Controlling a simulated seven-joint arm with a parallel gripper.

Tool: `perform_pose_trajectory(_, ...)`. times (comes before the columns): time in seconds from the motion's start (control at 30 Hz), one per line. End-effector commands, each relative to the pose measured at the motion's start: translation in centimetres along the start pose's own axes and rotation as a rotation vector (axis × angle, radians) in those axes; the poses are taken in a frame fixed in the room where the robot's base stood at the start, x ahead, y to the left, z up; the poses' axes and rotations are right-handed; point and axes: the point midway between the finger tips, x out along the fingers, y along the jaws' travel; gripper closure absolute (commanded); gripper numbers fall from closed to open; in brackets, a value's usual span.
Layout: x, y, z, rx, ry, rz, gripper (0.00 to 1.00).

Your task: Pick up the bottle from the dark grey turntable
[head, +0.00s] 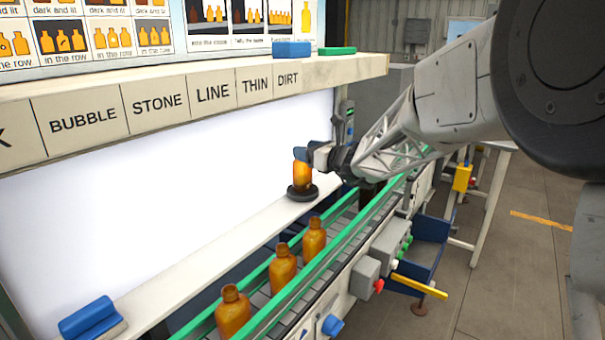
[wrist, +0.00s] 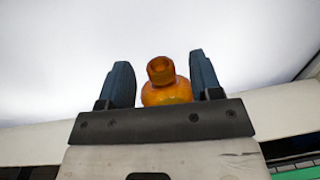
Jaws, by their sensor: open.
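An amber bottle (head: 302,177) stands upright on the dark grey turntable (head: 303,193), on the pale ledge in front of the lit white panel. My gripper (head: 310,153) is at the bottle's upper part in the head view. In the wrist view the bottle (wrist: 166,84) shows between the two blue fingers of my gripper (wrist: 160,84), with a visible gap on each side. The gripper is open. The turntable is hidden in the wrist view, and the bottle's lower part is hidden there behind the gripper body.
Several amber bottles, one of them near the middle (head: 283,270), stand in a row on the conveyor between green rails (head: 262,272). A blue block (head: 90,318) lies on the ledge at the lower left. A labelled shelf (head: 190,95) runs above the lit panel.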

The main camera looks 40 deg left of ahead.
Motion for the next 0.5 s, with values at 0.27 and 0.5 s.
perform_pose_trajectory(0.27, 2.9, 0.0, 0.0, 0.001, 0.0, 0.0, 0.41)
perform_pose_trajectory(0.5, 3.6, 0.0, 0.0, 0.0, 0.0, 0.0, 0.41)
